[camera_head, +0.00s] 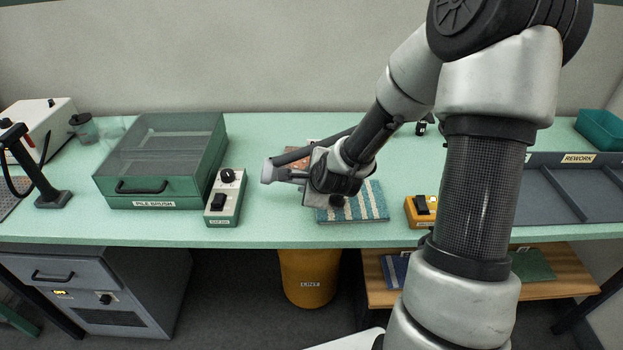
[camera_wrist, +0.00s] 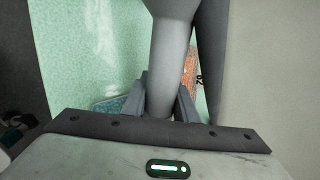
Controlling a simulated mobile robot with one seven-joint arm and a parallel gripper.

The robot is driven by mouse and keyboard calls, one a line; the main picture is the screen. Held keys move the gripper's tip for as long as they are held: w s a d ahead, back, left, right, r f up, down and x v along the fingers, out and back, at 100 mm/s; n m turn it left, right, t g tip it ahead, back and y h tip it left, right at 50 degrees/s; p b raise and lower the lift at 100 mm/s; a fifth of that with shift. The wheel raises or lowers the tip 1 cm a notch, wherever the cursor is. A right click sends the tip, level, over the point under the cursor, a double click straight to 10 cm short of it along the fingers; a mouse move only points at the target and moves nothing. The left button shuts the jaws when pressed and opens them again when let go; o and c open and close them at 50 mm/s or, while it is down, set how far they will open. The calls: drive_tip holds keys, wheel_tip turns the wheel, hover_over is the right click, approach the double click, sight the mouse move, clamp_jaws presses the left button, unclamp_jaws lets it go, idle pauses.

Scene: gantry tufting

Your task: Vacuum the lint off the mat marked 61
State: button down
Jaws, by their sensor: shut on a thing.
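My gripper (camera_head: 300,178) is over the table, left of the striped mat's middle. In the wrist view its fingers (camera_wrist: 163,105) are shut on a grey tube, the vacuum nozzle (camera_wrist: 172,60). In the head view the vacuum nozzle (camera_head: 268,170) has a pale end pointing left, and a dark tube runs back to the right. A blue and white striped mat (camera_head: 370,204) lies partly under my wrist. An orange mat (camera_head: 296,153) lies behind, mostly hidden; it also shows in the wrist view (camera_wrist: 192,62) beside a partly covered tag. I cannot read 61 on either mat.
A green pile brush case (camera_head: 150,190) and a switch box (camera_head: 226,205) stand to the left. An orange switch box (camera_head: 419,212) is right of the striped mat. A rework tray (camera_head: 550,200) is far right. A yellow lint bin (camera_head: 308,270) stands below the table.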

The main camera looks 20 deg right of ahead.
drive_tip(key=shift+s+a, duration=0.2)
drive_tip(key=shift+a, duration=0.1)
drive_tip(key=shift+s+a+r, duration=0.1)
drive_tip(key=shift+a+r, duration=0.05)
drive_tip(key=shift+r, duration=0.05)
drive_tip(key=shift+r+p, duration=2.3)
drive_tip(key=shift+r, duration=0.55)
drive_tip(key=s+a+r+p, duration=0.2)
drive_tip(key=s+r+p, duration=0.1)
drive_tip(key=s+r, duration=0.2)
drive_tip(key=shift+s+a+r+m, duration=0.25)
drive_tip(key=shift+s+a+m, duration=0.1)
drive_tip(key=shift+s, duration=0.2)
